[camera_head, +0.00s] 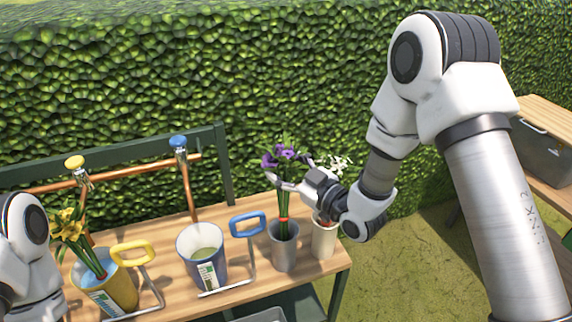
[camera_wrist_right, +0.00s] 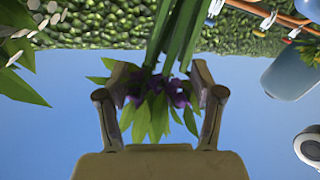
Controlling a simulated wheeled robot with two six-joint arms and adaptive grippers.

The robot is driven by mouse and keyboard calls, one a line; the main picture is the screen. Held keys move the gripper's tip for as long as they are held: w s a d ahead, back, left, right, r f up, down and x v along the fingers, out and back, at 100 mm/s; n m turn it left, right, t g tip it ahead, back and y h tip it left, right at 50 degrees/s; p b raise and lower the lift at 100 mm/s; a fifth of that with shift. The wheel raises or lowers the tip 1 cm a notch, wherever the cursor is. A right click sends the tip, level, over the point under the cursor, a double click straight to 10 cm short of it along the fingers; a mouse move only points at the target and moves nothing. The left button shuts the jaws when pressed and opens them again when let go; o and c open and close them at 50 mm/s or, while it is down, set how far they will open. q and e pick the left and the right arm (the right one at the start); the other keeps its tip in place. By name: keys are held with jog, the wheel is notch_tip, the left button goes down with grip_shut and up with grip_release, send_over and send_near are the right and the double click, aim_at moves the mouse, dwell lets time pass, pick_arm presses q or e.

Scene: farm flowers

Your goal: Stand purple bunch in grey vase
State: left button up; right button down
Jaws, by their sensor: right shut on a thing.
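The purple bunch (camera_head: 284,157) has purple flowers, green stems and a red band. It stands about upright, its lower stems entering the mouth of the grey vase (camera_head: 285,256); how deep they reach is hidden. My right gripper (camera_head: 280,182) is shut on the purple bunch just below the flowers. In the right wrist view, the purple flowers (camera_wrist_right: 172,92) and leaves show between the fingers of my right gripper (camera_wrist_right: 162,90), with stems running to the top edge. My left gripper is out of view; only part of my left arm shows at the left edge.
A cream vase (camera_head: 323,242) with white flowers (camera_head: 334,163) stands close right of the grey vase. A blue-and-white bucket (camera_head: 202,262) and blue-handled tool (camera_head: 248,224) are to its left. A yellow bucket (camera_head: 118,284) with yellow flowers stands farther left on the wooden bench (camera_head: 160,240).

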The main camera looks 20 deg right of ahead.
aim_at(286, 193)
jog(key=shift+f+b, duration=1.7)
jog(key=shift+f, duration=0.7)
jog(key=shift+c, duration=0.4)
grip_release()
jog(key=v, duration=0.7)
jog(key=shift+s, duration=0.2)
jog(key=shift+d, duration=0.1)
